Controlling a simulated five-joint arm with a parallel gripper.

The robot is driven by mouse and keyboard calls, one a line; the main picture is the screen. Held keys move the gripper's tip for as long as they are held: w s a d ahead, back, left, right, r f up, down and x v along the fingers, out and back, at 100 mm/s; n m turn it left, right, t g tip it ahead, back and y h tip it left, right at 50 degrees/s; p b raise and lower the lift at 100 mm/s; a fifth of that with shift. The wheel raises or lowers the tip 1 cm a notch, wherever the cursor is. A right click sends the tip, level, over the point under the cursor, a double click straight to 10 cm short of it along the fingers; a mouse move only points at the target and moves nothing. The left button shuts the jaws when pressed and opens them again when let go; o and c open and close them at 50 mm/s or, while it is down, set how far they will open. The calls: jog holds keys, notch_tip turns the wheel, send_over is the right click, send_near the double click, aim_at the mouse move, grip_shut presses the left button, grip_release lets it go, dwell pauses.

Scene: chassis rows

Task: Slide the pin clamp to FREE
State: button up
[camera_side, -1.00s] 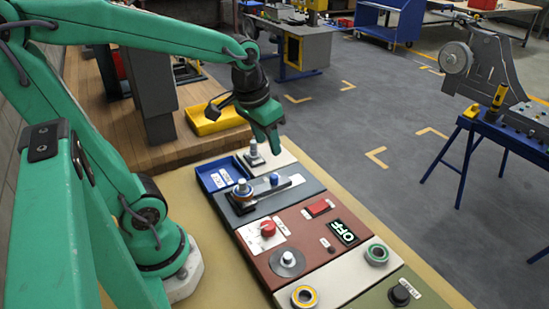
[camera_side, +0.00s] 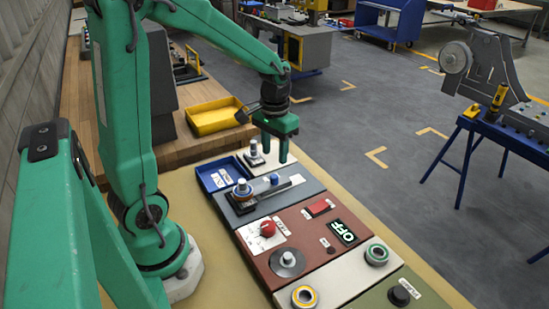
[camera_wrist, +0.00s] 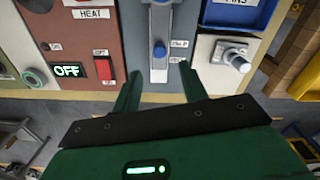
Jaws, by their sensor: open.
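In the wrist view the bar (camera_wrist: 158,74) and blue knob (camera_wrist: 160,51) lie ahead of my gripper, roughly between the fingers in the picture.
A blue tray (camera_side: 220,186) marked PINS sits left of the panel. A pale panel (camera_side: 284,155) with a metal post (camera_side: 253,150) lies beyond. A red-brown panel (camera_side: 295,240) with switches is nearer. A yellow bin (camera_side: 214,118) stands behind.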

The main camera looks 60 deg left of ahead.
aim_at(275, 175)
jog(key=shift+f, duration=3.85)
grip_shut()
